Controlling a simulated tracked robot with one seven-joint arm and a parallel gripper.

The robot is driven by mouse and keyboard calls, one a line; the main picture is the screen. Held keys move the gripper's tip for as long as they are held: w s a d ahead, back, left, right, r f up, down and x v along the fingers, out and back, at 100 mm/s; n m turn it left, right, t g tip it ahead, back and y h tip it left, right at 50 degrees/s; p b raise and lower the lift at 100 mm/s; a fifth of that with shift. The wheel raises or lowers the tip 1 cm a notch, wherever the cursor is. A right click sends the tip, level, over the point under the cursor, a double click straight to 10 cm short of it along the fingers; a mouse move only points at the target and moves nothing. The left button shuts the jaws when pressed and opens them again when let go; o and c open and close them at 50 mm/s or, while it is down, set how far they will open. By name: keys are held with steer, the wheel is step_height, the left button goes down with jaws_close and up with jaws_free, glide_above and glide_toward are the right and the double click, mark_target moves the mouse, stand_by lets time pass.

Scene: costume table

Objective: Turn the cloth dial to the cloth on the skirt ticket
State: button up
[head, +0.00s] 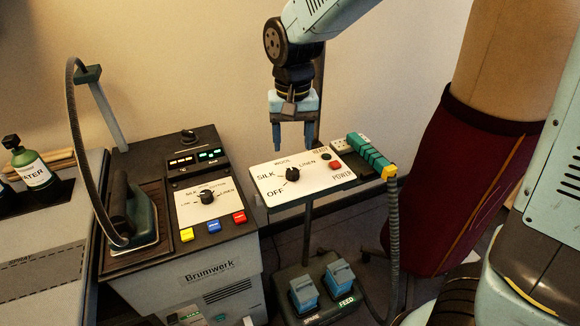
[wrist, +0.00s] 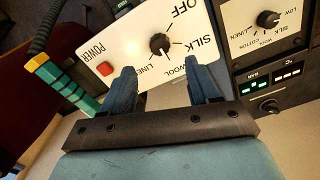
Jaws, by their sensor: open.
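A black dial (head: 292,174) sits on a white panel (head: 330,178) marked OFF, SILK, WOOL and LINEN. The dial also shows in the wrist view (wrist: 159,44); I cannot tell for sure which word its pointer faces. My gripper (head: 292,143) is open and empty, above the panel near the dial, fingers pointing down. In the wrist view its fingertips (wrist: 162,74) frame the panel's near edge, apart from the dial. A dark red skirt (head: 430,190) hangs on a dress form at the right. I see no readable ticket on it.
A second dial (head: 206,196), with cloth names, is on the ironing unit (head: 215,225) at left, above coloured buttons. An iron (head: 138,222) rests there under a hose. Blue pedals (head: 340,278) stand below.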

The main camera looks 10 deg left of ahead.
mark_target(293, 171)
step_height(293, 171, down, 8)
steer(key=shift+f, duration=0.25)
steer(key=c, duration=1)
